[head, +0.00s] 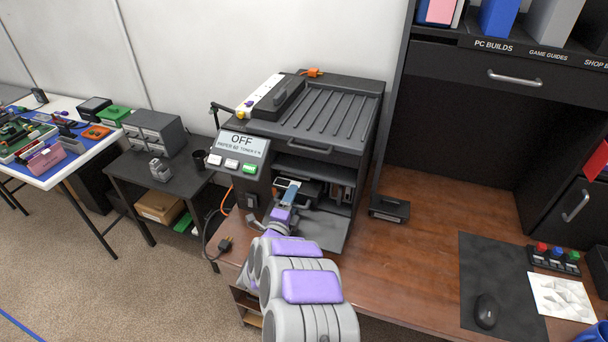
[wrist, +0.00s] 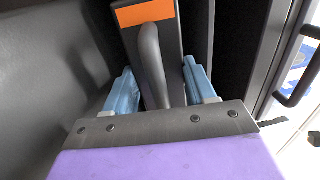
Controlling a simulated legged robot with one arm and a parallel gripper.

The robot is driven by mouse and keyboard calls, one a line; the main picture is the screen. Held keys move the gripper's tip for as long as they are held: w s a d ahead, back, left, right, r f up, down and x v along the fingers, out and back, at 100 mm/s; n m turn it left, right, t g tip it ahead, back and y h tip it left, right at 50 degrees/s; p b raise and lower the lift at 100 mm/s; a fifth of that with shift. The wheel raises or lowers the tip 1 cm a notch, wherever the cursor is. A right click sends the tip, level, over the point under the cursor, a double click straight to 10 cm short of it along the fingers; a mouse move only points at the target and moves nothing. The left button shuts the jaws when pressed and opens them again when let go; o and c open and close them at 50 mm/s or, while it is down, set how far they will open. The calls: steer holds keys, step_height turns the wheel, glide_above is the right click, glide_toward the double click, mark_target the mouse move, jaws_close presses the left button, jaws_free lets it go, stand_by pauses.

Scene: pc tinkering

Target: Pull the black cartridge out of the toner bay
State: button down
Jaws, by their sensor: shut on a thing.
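The printer (head: 325,115) stands on the wooden desk with its front open and the front door (head: 318,228) folded down. My arm reaches into the toner bay (head: 340,190) from the front. In the wrist view, the black cartridge (wrist: 168,65) has an orange label and a grey upright handle (wrist: 152,60). My gripper (wrist: 160,88) has its blue fingers on both sides of the handle and is shut on it. The gripper also shows in the head view (head: 290,193). The cartridge's far part is hidden inside the bay, and I cannot tell how deep it sits.
The printer's panel (head: 240,150) reads OFF. The desk middle (head: 410,255) is clear. A mouse (head: 487,310) lies on a dark mat.

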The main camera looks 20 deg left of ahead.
steer(key=s, duration=0.9)
steer(key=shift+s+a+r, duration=0.15)
steer(key=shift+s+a, duration=0.1)
steer(key=shift+a, duration=0.15)
stand_by(0.9)
stand_by(0.4)
steer(key=shift+g, duration=0.5)
